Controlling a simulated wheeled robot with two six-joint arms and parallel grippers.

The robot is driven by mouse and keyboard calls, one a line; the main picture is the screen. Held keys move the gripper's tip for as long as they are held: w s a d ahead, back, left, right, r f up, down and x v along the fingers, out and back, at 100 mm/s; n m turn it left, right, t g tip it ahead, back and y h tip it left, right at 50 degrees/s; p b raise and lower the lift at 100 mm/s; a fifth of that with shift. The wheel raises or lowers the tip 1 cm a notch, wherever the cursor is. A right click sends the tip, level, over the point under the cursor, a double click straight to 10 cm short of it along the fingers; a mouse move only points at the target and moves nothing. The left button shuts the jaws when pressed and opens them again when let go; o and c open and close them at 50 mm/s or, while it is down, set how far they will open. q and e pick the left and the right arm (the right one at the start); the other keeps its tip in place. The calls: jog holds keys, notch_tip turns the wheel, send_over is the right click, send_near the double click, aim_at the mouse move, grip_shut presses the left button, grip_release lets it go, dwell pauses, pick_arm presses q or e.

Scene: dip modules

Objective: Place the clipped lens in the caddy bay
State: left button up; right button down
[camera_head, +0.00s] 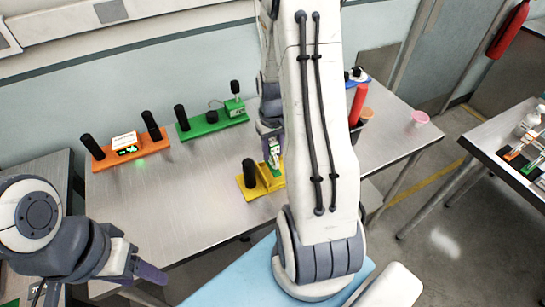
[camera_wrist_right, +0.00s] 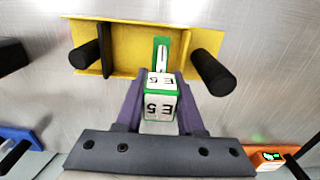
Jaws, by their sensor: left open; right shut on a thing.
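My right gripper (camera_head: 269,132) points down and is shut on a white and green block marked E5 (camera_wrist_right: 160,98), which I take to be the clipped lens. The block also shows in the head view (camera_head: 273,152). A green end with a pale clip reaches from the block over the yellow caddy (camera_wrist_right: 125,62). The yellow caddy (camera_head: 246,183) has two black posts and a divider; my right arm covers part of it in the head view. I cannot tell whether the block touches the caddy. My left gripper (camera_head: 140,272) is open and empty at the lower left.
An orange holder (camera_head: 101,161) with a lit module stands at the back left of the steel table (camera_head: 200,190). A green holder (camera_head: 185,134) stands beside it. A red cylinder (camera_head: 358,104) and a pink cup (camera_head: 420,118) are on the right.

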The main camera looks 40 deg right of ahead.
aim_at(273, 160)
notch_tip(273, 160, down, 3)
jog(key=shift+f+p, duration=0.15)
jog(key=shift+p, duration=0.25)
jog(key=shift+f, duration=0.25)
jog(key=shift+f, duration=0.15)
jog(key=c, duration=0.5)
grip_release()
